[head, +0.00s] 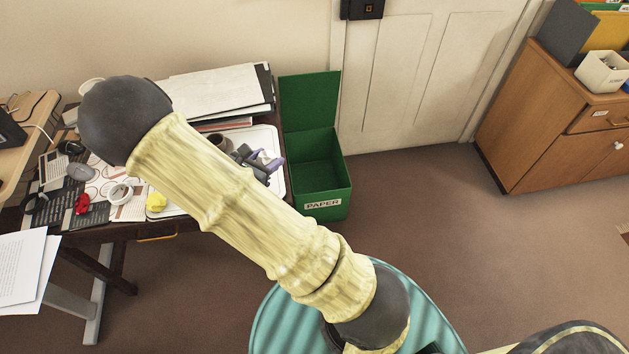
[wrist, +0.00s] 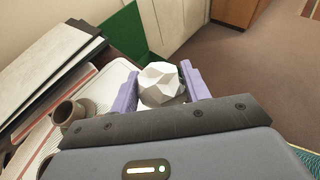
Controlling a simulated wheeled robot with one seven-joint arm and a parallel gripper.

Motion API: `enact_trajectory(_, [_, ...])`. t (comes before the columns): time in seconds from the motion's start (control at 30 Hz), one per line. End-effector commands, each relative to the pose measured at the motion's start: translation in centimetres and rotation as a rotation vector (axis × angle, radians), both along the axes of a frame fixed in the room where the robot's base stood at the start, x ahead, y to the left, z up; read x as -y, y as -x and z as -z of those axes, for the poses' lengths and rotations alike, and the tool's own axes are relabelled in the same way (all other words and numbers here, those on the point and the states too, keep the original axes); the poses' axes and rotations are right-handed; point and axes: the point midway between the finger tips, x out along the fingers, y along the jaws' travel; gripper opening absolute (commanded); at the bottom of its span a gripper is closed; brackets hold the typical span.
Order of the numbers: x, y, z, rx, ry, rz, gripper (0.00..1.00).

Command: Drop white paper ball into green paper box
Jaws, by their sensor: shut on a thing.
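The white paper ball (wrist: 160,84) is faceted and sits between the two purple fingers of my gripper (wrist: 163,88), which is shut on it. In the head view my gripper (head: 262,162) shows partly behind my arm, over the desk's right end and just left of the green paper box; the ball is hard to make out there. The green paper box (head: 335,196) stands on the floor beside the desk, labelled PAPER, its lid raised against the wall and its inside looking empty. In the wrist view its green lid (wrist: 122,36) rises beyond the ball.
The desk (head: 130,232) holds a white tray (head: 279,183), a dark cup (wrist: 68,113), a stack of folders (head: 218,88), a yellow crumpled thing (head: 156,201) and a red item (head: 82,205). A wooden cabinet (head: 530,135) stands at right. The floor between is clear.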

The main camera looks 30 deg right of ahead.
Motion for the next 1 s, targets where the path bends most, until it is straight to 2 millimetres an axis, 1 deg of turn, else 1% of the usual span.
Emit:
enact_trajectory(0.57, [0.2,-0.2,-0.1,0.000,0.000,-0.014,0.26])
enact_trajectory(0.77, [1.2,-1.7,-0.3,-0.001,0.000,-0.110,0.26])
enact_trajectory(1.0, [1.8,-4.1,0.1,-0.003,-0.001,-0.321,0.26])
